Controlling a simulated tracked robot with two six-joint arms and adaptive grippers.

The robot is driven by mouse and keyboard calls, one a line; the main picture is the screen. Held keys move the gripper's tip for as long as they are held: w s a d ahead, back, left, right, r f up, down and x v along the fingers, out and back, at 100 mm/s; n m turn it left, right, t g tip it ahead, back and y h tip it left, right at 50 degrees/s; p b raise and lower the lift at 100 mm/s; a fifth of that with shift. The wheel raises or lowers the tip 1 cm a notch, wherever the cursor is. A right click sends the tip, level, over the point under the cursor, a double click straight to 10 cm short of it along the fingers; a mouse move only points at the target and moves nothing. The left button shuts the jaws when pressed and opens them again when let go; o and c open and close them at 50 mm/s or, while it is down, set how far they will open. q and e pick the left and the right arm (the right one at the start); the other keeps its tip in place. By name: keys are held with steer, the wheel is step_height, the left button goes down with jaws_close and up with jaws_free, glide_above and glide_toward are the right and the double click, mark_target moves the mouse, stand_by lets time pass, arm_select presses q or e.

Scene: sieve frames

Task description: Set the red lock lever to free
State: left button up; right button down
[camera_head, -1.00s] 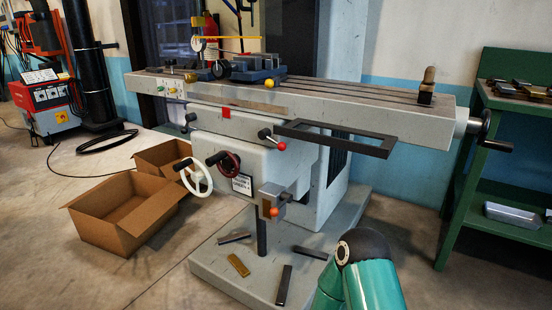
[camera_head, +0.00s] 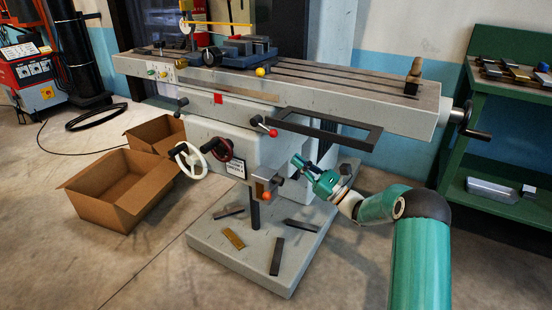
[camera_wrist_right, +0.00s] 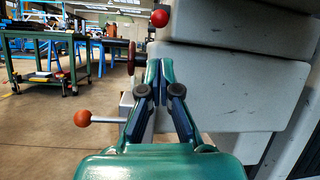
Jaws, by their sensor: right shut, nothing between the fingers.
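The red lock lever (camera_head: 273,132) is a short lever with a red ball on the front of the grey milling machine, just under the table. Its ball lies lower right of its dark pivot. In the right wrist view the red ball (camera_wrist_right: 159,18) is at the top, beyond the fingertips. My right gripper (camera_head: 297,160) is shut and empty, below and right of the ball and apart from it. Its closed fingers show in the wrist view (camera_wrist_right: 160,68). A second lever with an orange ball (camera_head: 266,196) is lower down; it also shows in the wrist view (camera_wrist_right: 82,118). My left gripper is not in view.
A black rectangular frame (camera_head: 371,138) juts out right of the red lever, above my right gripper. A white handwheel (camera_head: 202,165) and a dark red handwheel (camera_head: 230,148) are to the left. Metal bars lie on the machine base (camera_head: 210,240). Cardboard boxes (camera_head: 95,205) stand at left.

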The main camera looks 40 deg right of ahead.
mark_target(265, 127)
steer(key=b+x, duration=0.1)
steer(key=x, duration=0.8)
steer(key=shift+w+r, duration=0.1)
steer(key=shift+w, duration=0.05)
